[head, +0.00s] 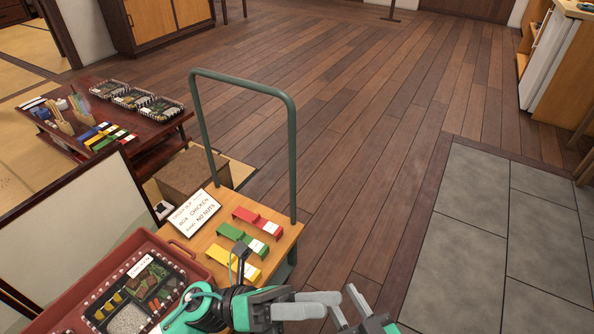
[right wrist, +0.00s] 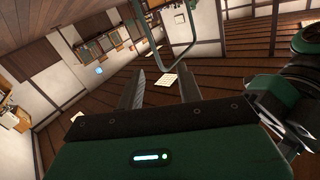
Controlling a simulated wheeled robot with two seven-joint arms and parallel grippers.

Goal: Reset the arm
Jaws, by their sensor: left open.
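My left gripper (head: 328,304) comes in from the lower left of the head view, its pale fingers pointing right above the floor beside the wooden cart top (head: 266,211). It is open, with nothing seen between its fingers. My right gripper (head: 345,304) is at the bottom edge, its fingertips pointing up and left, close to the left fingertips; I cannot tell whether they touch. In the right wrist view the right gripper (right wrist: 162,88) has its two dark fingers spread apart with nothing held. Most of the right arm is hidden in the head view.
The cart bears a note card (head: 194,212) and red (head: 258,222), green (head: 243,239) and yellow (head: 232,264) clips. A red tray (head: 184,248) with a bento (head: 137,291) stands at lower left. A green handle (head: 243,84) rises behind. Floor at right is clear.

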